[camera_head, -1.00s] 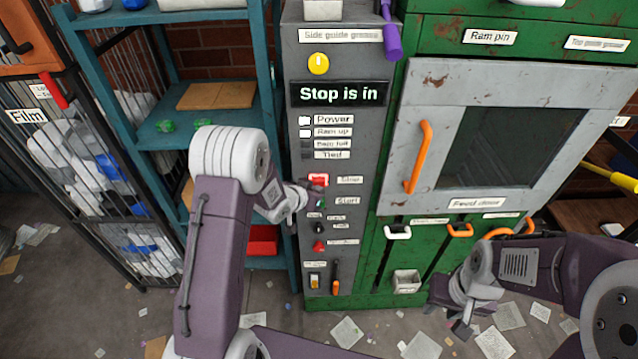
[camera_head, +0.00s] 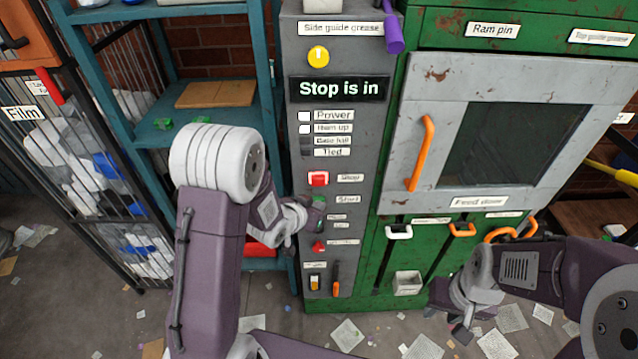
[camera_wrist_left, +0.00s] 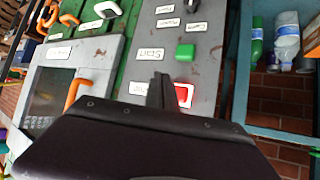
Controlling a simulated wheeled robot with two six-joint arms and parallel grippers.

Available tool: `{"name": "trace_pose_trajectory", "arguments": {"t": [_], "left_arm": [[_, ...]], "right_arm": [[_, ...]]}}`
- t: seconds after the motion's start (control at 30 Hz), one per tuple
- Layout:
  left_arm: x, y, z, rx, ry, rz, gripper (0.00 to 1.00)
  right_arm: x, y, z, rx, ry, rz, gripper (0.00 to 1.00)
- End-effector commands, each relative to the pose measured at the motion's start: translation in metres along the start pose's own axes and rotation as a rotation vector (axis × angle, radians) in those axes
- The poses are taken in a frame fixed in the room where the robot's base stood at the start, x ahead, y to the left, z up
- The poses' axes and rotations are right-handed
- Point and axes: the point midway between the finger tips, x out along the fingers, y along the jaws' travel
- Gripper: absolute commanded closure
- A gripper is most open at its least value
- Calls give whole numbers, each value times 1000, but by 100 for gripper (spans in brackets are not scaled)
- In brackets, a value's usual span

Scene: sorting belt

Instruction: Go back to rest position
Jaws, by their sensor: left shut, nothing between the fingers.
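My left gripper (camera_head: 312,212) is in front of the grey control panel (camera_head: 345,52), low and left of the red Stop button (camera_head: 318,179). In the left wrist view my left gripper (camera_wrist_left: 160,92) shows its dark fingers together, with nothing between them, beside the red button (camera_wrist_left: 184,95) and below the green button (camera_wrist_left: 186,51). I cannot tell whether it touches the panel. My right gripper (camera_head: 460,325) hangs low at the right, in front of the green machine; its fingers are small and partly hidden, so its opening is unclear.
The panel display (camera_head: 338,89) reads "Stop is in". A teal shelf (camera_head: 160,130) stands left of the panel. The green machine with its grey feed door (camera_head: 440,75) is at the right. A wire cage marked Film (camera_head: 22,113) is at the far left. Papers litter the floor.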

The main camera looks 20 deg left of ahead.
Motion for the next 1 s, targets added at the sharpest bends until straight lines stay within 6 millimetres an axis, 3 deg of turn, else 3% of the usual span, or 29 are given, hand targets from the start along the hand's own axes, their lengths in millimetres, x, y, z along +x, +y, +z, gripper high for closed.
{"name": "trace_pose_trajectory", "arguments": {"t": [0.53, 0.67, 0.77, 0.83, 1.0], "left_arm": [[-4, 3, 4, 1, 0, 0, 100], [8, 7, 8, 21, 49, 2, 100], [10, 8, 6, 32, 112, -26, 100], [5, 0, 36, 1, 21, -83, 100], [-34, -3, 129, -125, -341, -161, 100]], "right_arm": [[4, 0, 0, 0, 0, 0, 64], [35, 1, 4, 0, 0, 0, 64], [79, 2, 8, 0, 0, 0, 64], [106, 2, 11, 0, -1, 0, 64], [126, 2, 13, 0, 0, 0, 64]]}}
